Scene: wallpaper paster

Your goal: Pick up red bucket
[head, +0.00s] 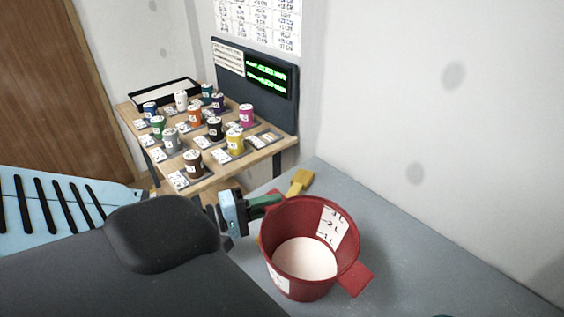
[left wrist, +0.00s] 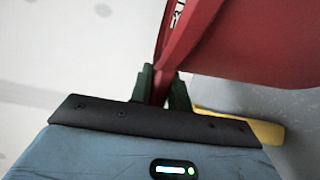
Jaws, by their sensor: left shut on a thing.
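The red bucket (head: 309,247) is at the lower middle of the head view, over the grey table. It has a white inside bottom, a white scale label on its inner wall and a tab handle at its right front. My left gripper (head: 272,200) reaches it from the left and is shut on the handle at its far left side. In the left wrist view the dark green fingers (left wrist: 163,88) pinch a red part of the bucket (left wrist: 245,45). I cannot tell whether the bucket touches the table.
A yellow-handled brush (head: 300,181) lies on the grey table (head: 420,240) behind the bucket. A wooden table (head: 285,146) with several coloured cans and a dark display (head: 268,76) stands further back. The white wall borders the grey table at the right.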

